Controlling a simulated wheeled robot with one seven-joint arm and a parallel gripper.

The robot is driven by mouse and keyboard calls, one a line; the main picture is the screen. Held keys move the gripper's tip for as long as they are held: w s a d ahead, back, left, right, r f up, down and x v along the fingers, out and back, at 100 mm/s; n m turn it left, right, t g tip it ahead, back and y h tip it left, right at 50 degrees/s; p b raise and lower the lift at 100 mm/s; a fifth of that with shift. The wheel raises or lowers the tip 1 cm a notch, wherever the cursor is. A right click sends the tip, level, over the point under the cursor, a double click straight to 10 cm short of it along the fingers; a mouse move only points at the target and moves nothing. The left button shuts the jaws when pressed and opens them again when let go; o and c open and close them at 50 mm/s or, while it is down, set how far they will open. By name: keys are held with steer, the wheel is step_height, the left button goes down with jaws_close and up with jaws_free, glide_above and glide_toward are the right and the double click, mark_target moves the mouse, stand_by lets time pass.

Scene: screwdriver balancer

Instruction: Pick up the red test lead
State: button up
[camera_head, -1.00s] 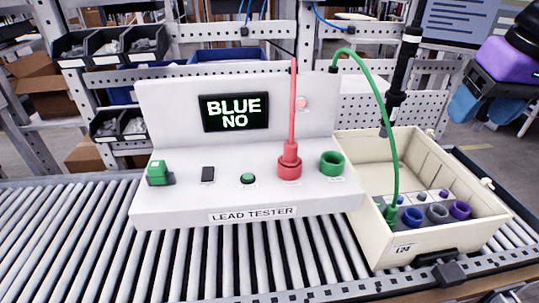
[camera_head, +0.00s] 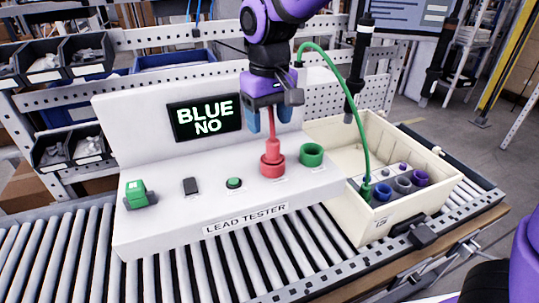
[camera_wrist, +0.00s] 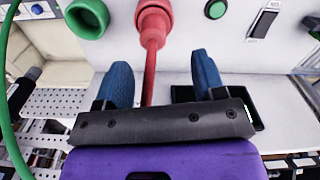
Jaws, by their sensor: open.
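The red test lead (camera_head: 271,147) stands upright with its plug in the red socket (camera_head: 272,169) on the sloped face of the lead tester (camera_head: 244,224). Its thin cable rises from the plug. My gripper (camera_head: 268,117) is above the plug, pointing down, with its blue fingers apart on either side of the cable. In the wrist view the red lead (camera_wrist: 151,60) passes between the two open fingers (camera_wrist: 162,70), nearer the left one. The fingers do not appear to touch it. The upper cable is hidden behind my gripper.
A green socket (camera_head: 311,154) is just right of the red one. A green lead (camera_head: 362,115) arches into the cream crate (camera_head: 416,207), which holds several coloured sockets. A dark hanging tool (camera_head: 357,72) is above the crate. The display (camera_head: 206,117) reads "BLUE NO".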

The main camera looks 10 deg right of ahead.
mark_target(272, 141)
step_height(272, 141, down, 2)
steer(key=shift+f, duration=0.25)
steer(key=shift+w+d+f, duration=0.1)
steer(key=shift+d+f, duration=0.1)
steer(key=shift+f, duration=1.1)
steer(key=shift+w+d+f, duration=0.1)
steer(key=shift+d+f, duration=0.05)
steer(key=shift+f, duration=1.15)
steer(key=shift+c, duration=0.4)
steer(key=c, duration=0.9)
